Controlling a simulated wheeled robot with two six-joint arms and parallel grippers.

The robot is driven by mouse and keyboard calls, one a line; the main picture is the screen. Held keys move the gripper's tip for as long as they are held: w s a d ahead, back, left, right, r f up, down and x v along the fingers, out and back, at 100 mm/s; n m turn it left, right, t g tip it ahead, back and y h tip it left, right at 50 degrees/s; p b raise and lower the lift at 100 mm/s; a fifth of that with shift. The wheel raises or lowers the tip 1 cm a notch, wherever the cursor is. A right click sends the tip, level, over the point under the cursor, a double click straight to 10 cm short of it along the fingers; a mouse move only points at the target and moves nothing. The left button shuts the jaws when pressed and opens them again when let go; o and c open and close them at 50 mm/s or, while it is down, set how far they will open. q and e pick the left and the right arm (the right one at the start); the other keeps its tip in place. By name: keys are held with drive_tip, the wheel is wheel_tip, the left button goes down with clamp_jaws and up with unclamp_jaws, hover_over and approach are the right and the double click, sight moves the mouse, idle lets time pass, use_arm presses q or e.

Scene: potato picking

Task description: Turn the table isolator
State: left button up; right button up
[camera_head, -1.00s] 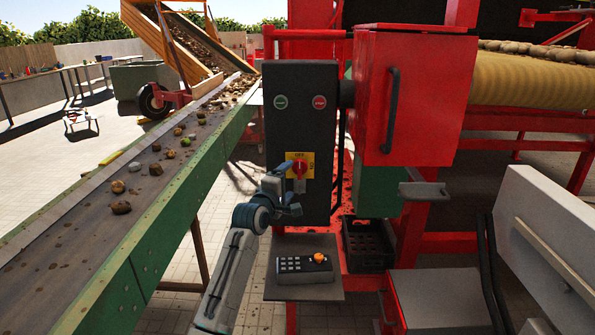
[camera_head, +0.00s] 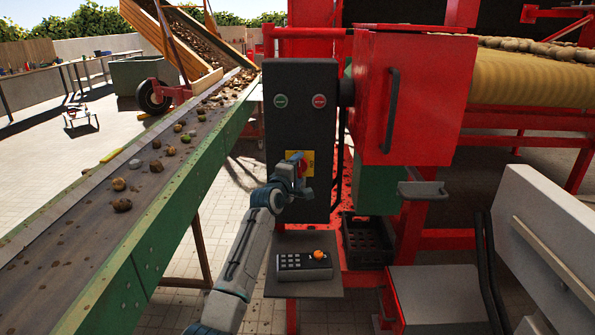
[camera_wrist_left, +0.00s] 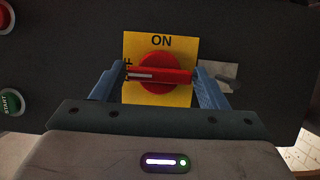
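The table isolator is a red rotary knob (camera_wrist_left: 152,86) on a yellow plate (camera_head: 309,156), on the dark control panel (camera_head: 301,124). In the left wrist view its bar handle lies level, its white mark pointing left to the partly hidden OFF; ON stands above. My left gripper (camera_head: 299,171) is at the isolator and hides much of it in the head view. In the wrist view its blue fingers (camera_wrist_left: 160,82) stand apart, one just beyond each end of the handle. I cannot tell whether they touch it. My right gripper is not in view.
Green (camera_head: 280,101) and red (camera_head: 319,101) buttons sit higher on the panel. A keypad box (camera_head: 303,266) with an orange knob rests on a shelf below. A conveyor (camera_head: 150,205) with potatoes runs at the left; a red cabinet (camera_head: 425,100) stands at the right.

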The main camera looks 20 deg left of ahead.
use_arm(q)
drive_tip(key=c, duration=0.6)
